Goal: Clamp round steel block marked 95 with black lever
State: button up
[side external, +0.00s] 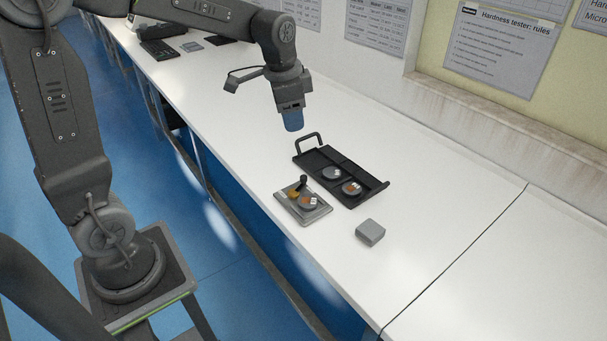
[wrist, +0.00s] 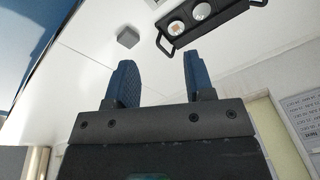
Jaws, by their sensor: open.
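A metal clamping plate (side external: 287,204) lies on the white bench in the side view. A round steel block (side external: 308,203) with a white and orange mark sits on it. A black lever (side external: 302,182) stands up at the plate's far edge, beside a yellowish part. The black tray (side external: 374,197) behind holds a grey round block (side external: 331,174) and an orange-marked one (side external: 352,188). The numbers are too small to read. My gripper (side external: 293,123) is open and empty, above the bench near the tray's handle. Its fingers (wrist: 159,74) show apart in the wrist view.
A small grey square block (side external: 370,232) lies on the bench in front of the tray; it also shows in the wrist view (wrist: 128,37). The tray has a raised handle (side external: 309,141) at its left end. The bench to the right is clear. The wall stands behind.

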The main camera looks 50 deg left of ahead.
aim_at(303, 177)
jog(key=w+a+f+m+g, duration=0.2)
jog(key=w+a+f+m, duration=0.1)
jog(key=w+a+f, duration=0.55)
jog(key=f, duration=1.1)
jog(key=d+f, duration=0.1)
jog(key=f, duration=0.4)
jog(key=shift+w+f, duration=0.1)
jog(key=shift+f, duration=0.25)
grip_shut()
